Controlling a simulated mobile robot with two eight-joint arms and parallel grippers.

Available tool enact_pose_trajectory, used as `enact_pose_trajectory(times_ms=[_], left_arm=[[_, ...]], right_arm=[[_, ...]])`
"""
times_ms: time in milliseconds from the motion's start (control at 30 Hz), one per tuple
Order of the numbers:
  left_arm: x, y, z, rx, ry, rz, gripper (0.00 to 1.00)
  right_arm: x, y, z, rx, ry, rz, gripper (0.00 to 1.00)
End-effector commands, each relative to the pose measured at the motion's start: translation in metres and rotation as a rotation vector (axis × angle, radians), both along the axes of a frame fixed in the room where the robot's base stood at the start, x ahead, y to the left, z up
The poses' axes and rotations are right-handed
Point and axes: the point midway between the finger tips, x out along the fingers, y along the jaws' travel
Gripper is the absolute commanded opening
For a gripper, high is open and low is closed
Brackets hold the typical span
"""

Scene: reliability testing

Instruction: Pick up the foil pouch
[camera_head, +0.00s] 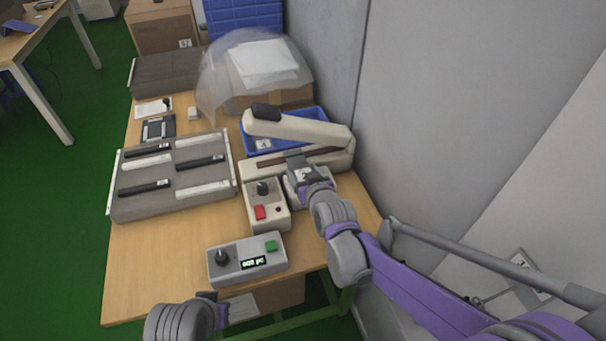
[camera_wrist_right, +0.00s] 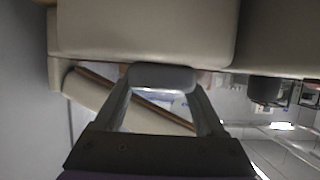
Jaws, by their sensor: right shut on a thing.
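My right gripper (camera_head: 298,163) is at the front of the beige sealer (camera_head: 335,158), below its raised arm. I cannot tell for certain that this is the foil pouch, and no other pouch shows clearly. A large beige surface (camera_wrist_right: 150,30) fills the top of that view, close beyond the fingertips. My left gripper (camera_head: 215,305) is at the bottom of the head view, in front of the table; its jaws are too unclear to judge.
A control box with a red button (camera_head: 265,213) and one with a green button (camera_head: 230,263) stand near the gripper. A blue tray (camera_head: 317,115) lies behind the sealer. A grey rack (camera_head: 125,205) is on the left. A wall (camera_head: 440,100) closes the right side.

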Motion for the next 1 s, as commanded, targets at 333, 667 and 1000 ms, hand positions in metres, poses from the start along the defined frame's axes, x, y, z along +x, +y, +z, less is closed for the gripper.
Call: enact_pose_trajectory(times_ms=[333,667,1000], left_arm=[[0.000,0.000,0.000,0.000,0.000,0.000,0.00],[0.000,0.000,0.006,0.000,-0.002,0.000,0.00],[0.000,0.000,0.010,0.000,-0.003,0.000,0.00]], right_arm=[[0.000,0.000,0.000,0.000,0.000,0.000,0.09],[0.000,0.000,0.023,-0.001,-0.001,0.000,0.09],[-0.053,-0.017,0.036,0.000,0.000,-0.001,0.09]])
